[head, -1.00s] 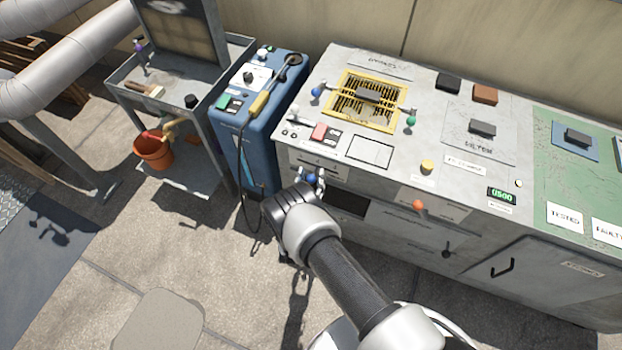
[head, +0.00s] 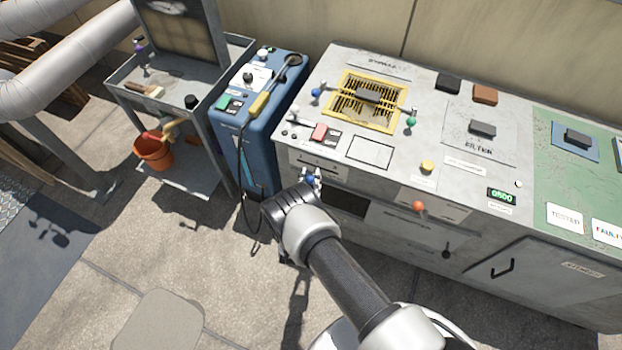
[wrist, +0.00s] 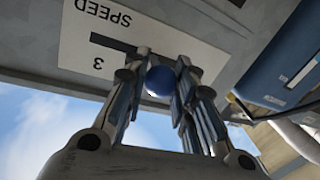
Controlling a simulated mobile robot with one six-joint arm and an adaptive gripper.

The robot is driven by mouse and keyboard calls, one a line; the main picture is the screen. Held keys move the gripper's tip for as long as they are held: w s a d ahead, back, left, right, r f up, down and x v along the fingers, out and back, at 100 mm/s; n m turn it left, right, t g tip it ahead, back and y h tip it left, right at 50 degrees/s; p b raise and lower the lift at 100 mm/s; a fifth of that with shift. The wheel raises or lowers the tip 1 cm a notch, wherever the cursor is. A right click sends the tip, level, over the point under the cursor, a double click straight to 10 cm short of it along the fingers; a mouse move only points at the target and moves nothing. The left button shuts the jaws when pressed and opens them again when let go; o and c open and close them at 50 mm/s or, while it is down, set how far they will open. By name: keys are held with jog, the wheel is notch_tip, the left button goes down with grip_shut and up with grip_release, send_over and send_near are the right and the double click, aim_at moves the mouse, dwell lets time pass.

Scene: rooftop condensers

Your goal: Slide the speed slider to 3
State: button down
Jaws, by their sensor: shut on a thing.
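The speed slider's round blue knob (head: 310,179) is on the front face of the grey bench, near its left end. In the wrist view the knob (wrist: 160,80) sits between the two fingers of my gripper (wrist: 160,88), which is shut on it. The white slider plate (wrist: 150,45) carries the word SPEED, upside down in this view, and the figure 3 (wrist: 97,62) to the left of the knob. A stretch of dark slot shows left of the knob.
A blue machine (head: 245,130) with a hanging cable stands left of the bench. The bench top (head: 440,120) has a yellow-framed grille (head: 370,126) and coloured knobs. An orange knob (head: 418,206) and a dark handle (head: 503,268) are on the front. Paved floor in front is open.

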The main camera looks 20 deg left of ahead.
jog(key=d, duration=0.2)
jog(key=d+p, duration=0.1)
jog(key=d, duration=0.2)
jog(key=shift+s+d+p, duration=0.2)
jog(key=shift+d+p, duration=0.05)
jog(key=shift+p, duration=0.05)
jog(key=shift+d+f, duration=0.1)
jog(key=shift+d, duration=0.35)
jog(key=c, duration=1.3)
grip_release()
jog(key=shift+s+d, duration=0.1)
